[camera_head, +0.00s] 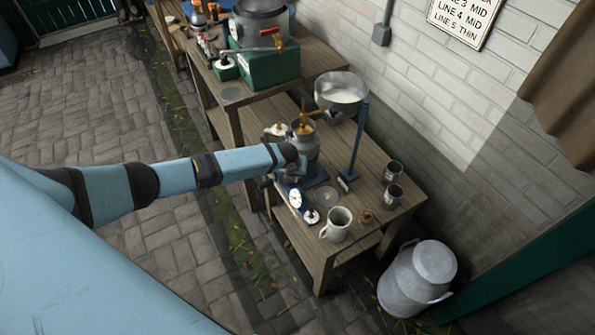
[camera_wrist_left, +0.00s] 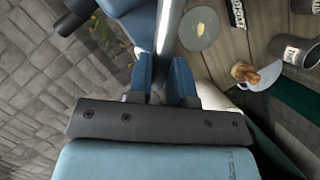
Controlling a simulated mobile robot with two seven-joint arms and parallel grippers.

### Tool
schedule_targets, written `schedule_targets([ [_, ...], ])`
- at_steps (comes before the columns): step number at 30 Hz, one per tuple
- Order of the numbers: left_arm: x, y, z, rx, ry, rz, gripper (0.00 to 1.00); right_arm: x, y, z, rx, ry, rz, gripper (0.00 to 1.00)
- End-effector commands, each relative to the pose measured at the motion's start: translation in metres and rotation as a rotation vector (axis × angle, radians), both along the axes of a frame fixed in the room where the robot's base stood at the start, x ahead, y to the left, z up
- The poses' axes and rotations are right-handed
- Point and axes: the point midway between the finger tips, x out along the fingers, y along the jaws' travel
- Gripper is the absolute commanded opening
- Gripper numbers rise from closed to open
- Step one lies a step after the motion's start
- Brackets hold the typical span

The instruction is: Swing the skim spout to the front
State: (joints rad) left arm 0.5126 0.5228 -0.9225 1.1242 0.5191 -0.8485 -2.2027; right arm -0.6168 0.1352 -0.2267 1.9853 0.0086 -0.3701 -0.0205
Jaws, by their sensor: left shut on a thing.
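The grey metal separator (camera_head: 305,143) stands on the wooden bench, with a brass-coloured fitting (camera_head: 303,127) on top. A bowl of milk (camera_head: 341,93) sits beside it on a blue post. My left gripper (camera_head: 287,168) is at the near side of the separator, its fingers mostly hidden by my arm in the head view. In the left wrist view, the left gripper (camera_wrist_left: 162,78) is shut on a shiny metal tube (camera_wrist_left: 170,25), which appears to be the skim spout. Which way the spout points cannot be told clearly. My right gripper is not in view.
A white mug (camera_head: 337,224), two tins (camera_head: 393,172) (camera_head: 392,196) and a dial (camera_head: 296,198) stand on the bench. A flat disc (camera_wrist_left: 199,28) lies close to my gripper. A milk can (camera_head: 417,277) stands on the floor at right. A green box (camera_head: 262,64) is behind.

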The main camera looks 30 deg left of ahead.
Motion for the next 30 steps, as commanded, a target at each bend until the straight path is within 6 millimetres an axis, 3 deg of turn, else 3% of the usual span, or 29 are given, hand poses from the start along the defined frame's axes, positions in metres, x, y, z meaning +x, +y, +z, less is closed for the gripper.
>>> schedule_targets([
  [10, 0.000, 0.002, 0.000, 0.006, -0.001, -0.005, 0.00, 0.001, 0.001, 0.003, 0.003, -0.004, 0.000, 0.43],
  [11, 0.000, 0.002, 0.000, 0.006, -0.001, -0.005, 0.26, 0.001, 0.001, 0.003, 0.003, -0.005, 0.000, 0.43],
  [13, 0.000, 0.002, 0.000, 0.006, -0.001, -0.004, 0.42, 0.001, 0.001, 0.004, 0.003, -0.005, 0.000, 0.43],
  [14, 0.000, 0.002, 0.000, 0.006, -0.001, -0.004, 0.45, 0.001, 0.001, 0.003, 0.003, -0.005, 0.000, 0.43],
  [23, -0.001, 0.002, 0.002, 0.004, 0.000, -0.004, 0.45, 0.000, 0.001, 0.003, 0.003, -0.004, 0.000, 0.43],
  [30, -0.014, 0.001, 0.032, 0.004, -0.002, -0.005, 0.45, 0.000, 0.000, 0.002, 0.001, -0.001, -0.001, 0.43],
])
